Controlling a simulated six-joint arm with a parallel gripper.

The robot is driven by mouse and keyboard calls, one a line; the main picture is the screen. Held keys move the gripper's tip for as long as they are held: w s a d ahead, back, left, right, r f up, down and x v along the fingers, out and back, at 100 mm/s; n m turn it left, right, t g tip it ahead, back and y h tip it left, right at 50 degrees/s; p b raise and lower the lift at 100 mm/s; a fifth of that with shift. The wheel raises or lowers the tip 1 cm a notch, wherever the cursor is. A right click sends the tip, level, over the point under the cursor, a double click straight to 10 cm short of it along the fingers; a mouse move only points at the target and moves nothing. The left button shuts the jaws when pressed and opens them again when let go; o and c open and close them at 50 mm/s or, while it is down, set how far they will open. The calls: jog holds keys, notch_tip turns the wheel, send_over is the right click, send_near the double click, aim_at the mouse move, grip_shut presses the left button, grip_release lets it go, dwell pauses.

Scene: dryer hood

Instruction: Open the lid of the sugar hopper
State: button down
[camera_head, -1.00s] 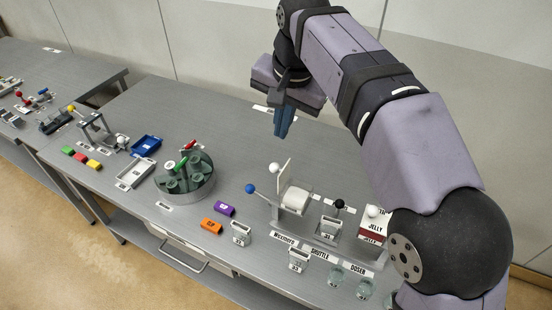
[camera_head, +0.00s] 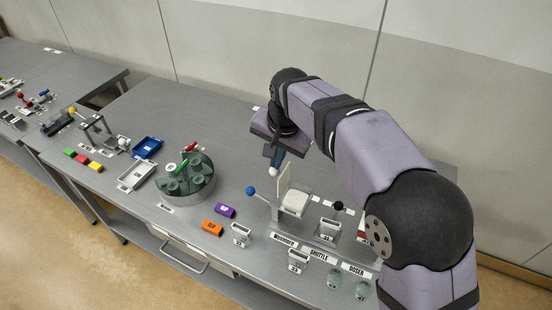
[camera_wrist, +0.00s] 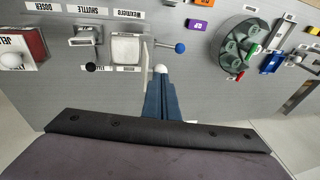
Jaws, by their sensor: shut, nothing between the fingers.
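A white square box (camera_head: 295,201) with a thin pale lid plate (camera_head: 285,178) standing upright at its left side is on the bench; I take it as the sugar hopper, though no sugar label is readable. In the wrist view the box (camera_wrist: 127,48) shows from above, with the plate (camera_wrist: 147,50) edge-on beside it. A white ball knob (camera_head: 273,171) is left of the plate. My gripper (camera_head: 276,158) is shut and empty, its blue fingertips right by the knob. In the wrist view the knob (camera_wrist: 160,69) is just beyond the fingertips (camera_wrist: 158,79); I cannot tell if they touch.
A blue ball lever (camera_head: 250,190) sticks out left of the box. A shuttle unit with a black knob (camera_head: 338,206) is to its right. A red-and-white jelly box (camera_wrist: 22,47) stands beyond that. A round green carousel (camera_head: 187,178) is to the left. Bare bench lies behind.

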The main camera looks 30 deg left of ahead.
jog(key=shift+x, duration=0.9)
jog(key=shift+a+p, duration=0.65)
jog(key=shift+p, duration=0.25)
jog(key=shift+a+f, duration=0.3)
jog(key=shift+a, duration=0.1)
jog(key=shift+d+r, duration=0.15)
jog(key=shift+d, duration=0.65)
jog(key=shift+r, duration=0.1)
